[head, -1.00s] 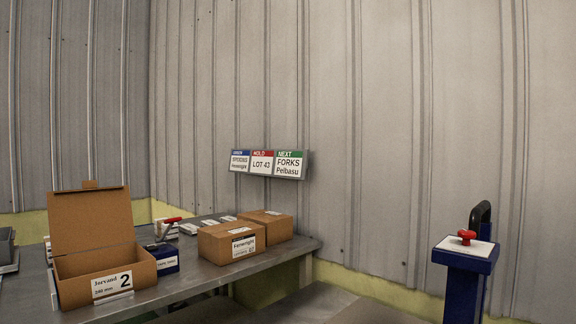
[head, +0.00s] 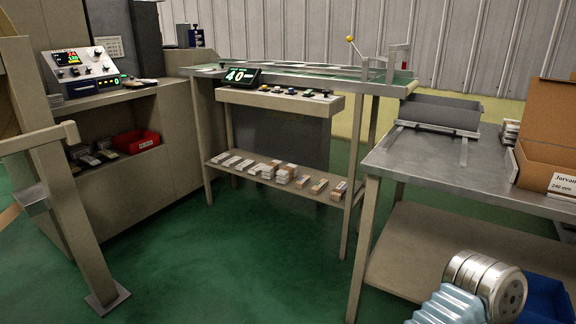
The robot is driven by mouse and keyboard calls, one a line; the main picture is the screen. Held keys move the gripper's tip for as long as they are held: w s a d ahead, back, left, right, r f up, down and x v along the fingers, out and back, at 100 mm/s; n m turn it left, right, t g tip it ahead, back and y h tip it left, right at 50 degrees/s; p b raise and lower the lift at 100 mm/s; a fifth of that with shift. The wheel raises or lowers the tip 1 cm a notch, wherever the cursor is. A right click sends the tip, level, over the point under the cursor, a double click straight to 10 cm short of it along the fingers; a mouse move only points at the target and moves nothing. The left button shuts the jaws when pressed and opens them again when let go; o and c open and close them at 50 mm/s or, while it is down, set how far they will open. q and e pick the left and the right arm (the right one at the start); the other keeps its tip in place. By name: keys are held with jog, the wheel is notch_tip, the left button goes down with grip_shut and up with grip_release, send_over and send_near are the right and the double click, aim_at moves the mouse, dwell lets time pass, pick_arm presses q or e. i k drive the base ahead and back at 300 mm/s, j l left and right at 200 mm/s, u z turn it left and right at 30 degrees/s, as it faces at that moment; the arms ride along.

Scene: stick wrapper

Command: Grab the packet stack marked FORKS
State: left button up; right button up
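Several small packet stacks (head: 284,173), white and brown, stand in a row on the lower shelf (head: 330,194) of the metal conveyor bench. Their labels are too small to read, so I cannot tell which one is marked FORKS. Some darker small packs (head: 90,160) lie in the cabinet at the left. Neither of my grippers shows in the head view. Only a part of my own arm, silver with a pale blue sleeve, shows at the bottom right.
A steel table (head: 440,165) stands at the right with an open cardboard box (head: 552,120) on it. A beige post (head: 75,220) stands at the left front. A red bin (head: 137,142) sits in the cabinet. The green floor (head: 230,260) in the middle is clear.

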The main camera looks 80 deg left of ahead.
aim_at(269, 171)
jog(key=k+j+u, duration=0.1)
jog(key=k+u, duration=0.35)
jog(key=k+j+u, duration=0.4)
jog(key=k, duration=0.15)
jog(key=i+j+u, duration=0.6)
jog(key=j+u, duration=0.15)
jog(key=i+j+u, duration=0.25)
jog(key=i+u, duration=0.15)
jog(key=i+j, duration=0.2)
jog(key=i, duration=0.35)
jog(key=i+j, duration=0.2)
jog(key=i, duration=0.35)
jog(key=i+j, duration=0.2)
jog(key=i, duration=0.35)
jog(key=i+j, duration=0.2)
jog(key=i, duration=0.35)
